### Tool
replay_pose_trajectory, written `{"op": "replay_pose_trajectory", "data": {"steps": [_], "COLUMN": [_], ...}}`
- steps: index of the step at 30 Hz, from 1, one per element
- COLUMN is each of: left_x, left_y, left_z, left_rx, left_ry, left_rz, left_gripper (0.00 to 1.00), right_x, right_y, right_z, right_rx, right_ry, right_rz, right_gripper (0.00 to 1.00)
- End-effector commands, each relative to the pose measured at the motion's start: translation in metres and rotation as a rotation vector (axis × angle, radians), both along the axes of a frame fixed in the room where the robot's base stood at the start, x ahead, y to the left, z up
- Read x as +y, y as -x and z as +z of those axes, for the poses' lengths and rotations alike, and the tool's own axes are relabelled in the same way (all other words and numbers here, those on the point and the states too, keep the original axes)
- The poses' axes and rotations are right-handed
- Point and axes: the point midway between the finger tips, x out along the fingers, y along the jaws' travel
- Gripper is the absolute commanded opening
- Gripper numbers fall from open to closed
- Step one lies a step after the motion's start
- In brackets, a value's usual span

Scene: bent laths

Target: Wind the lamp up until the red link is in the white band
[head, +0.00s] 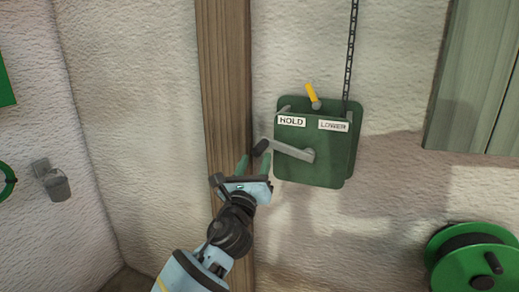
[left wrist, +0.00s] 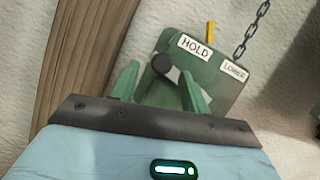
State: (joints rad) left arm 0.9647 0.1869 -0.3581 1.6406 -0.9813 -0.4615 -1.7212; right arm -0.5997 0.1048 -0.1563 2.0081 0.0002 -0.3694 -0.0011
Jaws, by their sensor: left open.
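A green winch box (head: 335,165) is fixed to the wall, with labels HOLD (head: 291,121) and LOWER (head: 333,126). A yellow-tipped lever (head: 312,94) on its top leans a little towards HOLD. A grey crank arm (head: 292,151) points left and ends in a black knob (head: 261,147). A dark chain (head: 351,50) runs up from the box out of view. My left gripper (head: 254,167) is open just below the knob. In the left wrist view the knob (left wrist: 163,63) shows beyond and between the fingertips, not gripped. The lamp, red link and white band are not in view.
A wooden post (head: 226,80) stands just left of the box. A green reel (head: 475,262) is at the lower right, and a grey-green shutter (head: 480,75) at the upper right. A small grey bucket-like fitting (head: 53,181) hangs on the left wall.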

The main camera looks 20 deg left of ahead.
Motion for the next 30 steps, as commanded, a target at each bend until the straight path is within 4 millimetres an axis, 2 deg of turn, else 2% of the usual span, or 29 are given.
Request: {"op": "replay_pose_trajectory", "data": {"steps": [3,10,15,23,30], "left_x": [0.001,0.002,0.003,0.003,0.003], "left_y": [-0.018,-0.042,-0.049,-0.050,-0.050], "left_z": [0.007,0.016,0.019,0.020,0.020], "left_rx": [-0.001,0.001,0.001,0.001,0.001], "left_ry": [0.003,0.001,0.001,0.002,0.002], "left_rz": [0.001,0.000,-0.001,-0.001,-0.001], "left_gripper": [0.46,0.46,0.46,0.46,0.17], "right_x": [0.000,-0.001,-0.001,-0.001,-0.001], "right_y": [0.001,0.001,-0.002,-0.003,-0.003], "right_z": [-0.002,-0.005,-0.005,-0.004,-0.004], "right_rx": [0.003,0.005,-0.001,-0.004,-0.004], "right_ry": [0.001,0.001,0.002,0.002,0.002], "right_rz": [0.001,0.001,0.001,0.002,0.002], "right_gripper": [0.00,0.00,0.00,0.00,0.00]}}
